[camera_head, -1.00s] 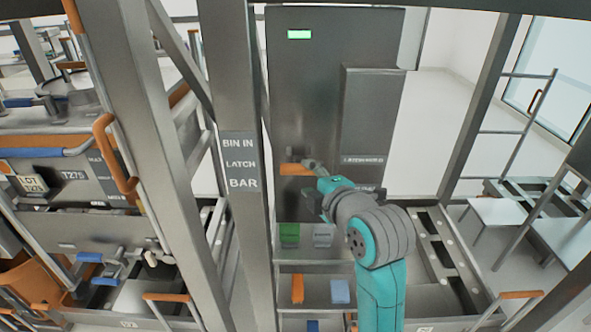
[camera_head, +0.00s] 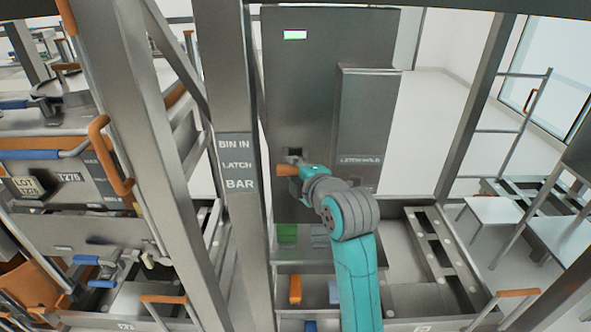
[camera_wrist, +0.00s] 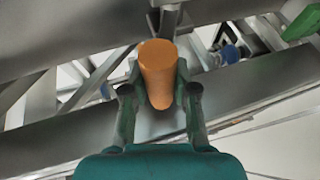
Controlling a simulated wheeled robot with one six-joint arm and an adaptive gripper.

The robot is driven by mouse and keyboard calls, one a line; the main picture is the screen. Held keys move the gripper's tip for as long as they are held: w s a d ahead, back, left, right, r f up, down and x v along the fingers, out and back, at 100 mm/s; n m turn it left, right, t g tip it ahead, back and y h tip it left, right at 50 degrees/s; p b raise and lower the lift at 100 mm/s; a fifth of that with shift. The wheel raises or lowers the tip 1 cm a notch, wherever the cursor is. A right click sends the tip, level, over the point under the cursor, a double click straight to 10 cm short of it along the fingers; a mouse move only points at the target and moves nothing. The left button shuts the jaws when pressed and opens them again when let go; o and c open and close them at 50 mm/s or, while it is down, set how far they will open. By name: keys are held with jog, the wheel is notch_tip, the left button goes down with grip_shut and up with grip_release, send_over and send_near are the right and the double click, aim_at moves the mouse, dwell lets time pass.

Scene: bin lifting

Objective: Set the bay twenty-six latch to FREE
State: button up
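An orange latch handle (camera_head: 287,169) sticks out from the front of the tall grey cabinet (camera_head: 310,90), just below a small dark opening. My gripper (camera_head: 298,178) is at the handle. In the wrist view the orange handle (camera_wrist: 158,72) is a rounded cylinder between the two fingers of my gripper (camera_wrist: 159,92), which lie close against both its sides. The handle's far end meets a metal shaft at the top of that view. I cannot read any FREE marking.
A post with a "BIN IN LATCH BAR" sign (camera_head: 238,164) stands left of the handle. A box (camera_head: 362,120) juts from the cabinet on the right. A green lamp (camera_head: 295,35) is lit above. Racks with orange handles (camera_head: 112,155) stand at the left.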

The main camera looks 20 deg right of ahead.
grip_shut()
jog(key=shift+f, duration=0.15)
notch_tip(320, 180, down, 9)
jog(key=n+t, duration=0.2)
jog(key=t, duration=0.3)
dwell(0.5)
jog(key=shift+f, duration=0.3)
jog(key=o, duration=0.9)
grip_release()
jog(key=shift+w, duration=0.1)
jog(key=shift+c, duration=0.2)
